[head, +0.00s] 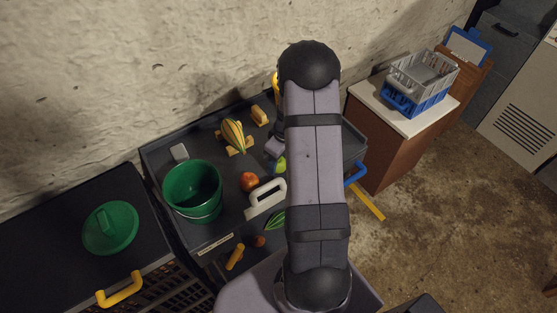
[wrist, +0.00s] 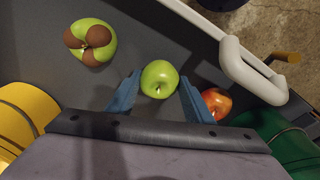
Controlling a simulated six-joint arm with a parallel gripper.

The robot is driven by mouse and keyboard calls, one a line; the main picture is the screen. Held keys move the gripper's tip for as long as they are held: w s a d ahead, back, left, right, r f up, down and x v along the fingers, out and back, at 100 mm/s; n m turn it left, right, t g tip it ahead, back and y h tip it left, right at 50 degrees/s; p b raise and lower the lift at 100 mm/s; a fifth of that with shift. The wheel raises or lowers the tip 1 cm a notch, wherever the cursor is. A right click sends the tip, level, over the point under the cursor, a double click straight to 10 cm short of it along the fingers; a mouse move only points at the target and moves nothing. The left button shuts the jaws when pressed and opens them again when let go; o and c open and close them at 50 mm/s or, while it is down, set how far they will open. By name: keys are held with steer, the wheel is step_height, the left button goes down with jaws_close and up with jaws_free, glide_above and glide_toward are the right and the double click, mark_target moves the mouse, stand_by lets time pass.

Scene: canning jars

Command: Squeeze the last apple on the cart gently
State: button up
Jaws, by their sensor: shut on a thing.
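A plain green apple (wrist: 159,79) sits between the two blue fingers of my gripper (wrist: 159,92) in the wrist view, and the gripper is shut on it. A second green apple with brown patches (wrist: 90,42) lies apart, up and left of the fingers. A red-orange apple (wrist: 216,103) lies just right of the right finger; a red-orange round fruit also shows in the head view (head: 249,182). In the head view my arm covers much of the dark cart (head: 217,238). Part of a green apple (head: 279,165) shows beside the arm; I cannot tell which one.
A green bucket (head: 192,190) stands at the cart's left. A white handle (head: 265,198) rises near the red-orange fruit. A striped squash (head: 233,136) rests on a yellow stand at the back. A green lid (head: 110,228) lies on the dark unit at left. Crates (head: 420,80) stand on the right cabinet.

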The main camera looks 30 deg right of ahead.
steer(key=o, duration=0.7)
steer(key=shift+o, duration=0.2)
steer(key=shift+s+d+r+b, duration=0.1)
steer(key=shift+s+r+b, duration=0.15)
steer(key=shift+r, duration=0.95)
steer(key=shift+s+d+r+b, duration=0.1)
steer(key=shift+r+b, duration=0.3)
steer(key=shift+r, duration=0.85)
steer(key=shift+s+r+b, duration=0.2)
steer(key=shift+r+b, duration=0.1)
steer(key=shift+r, duration=0.9)
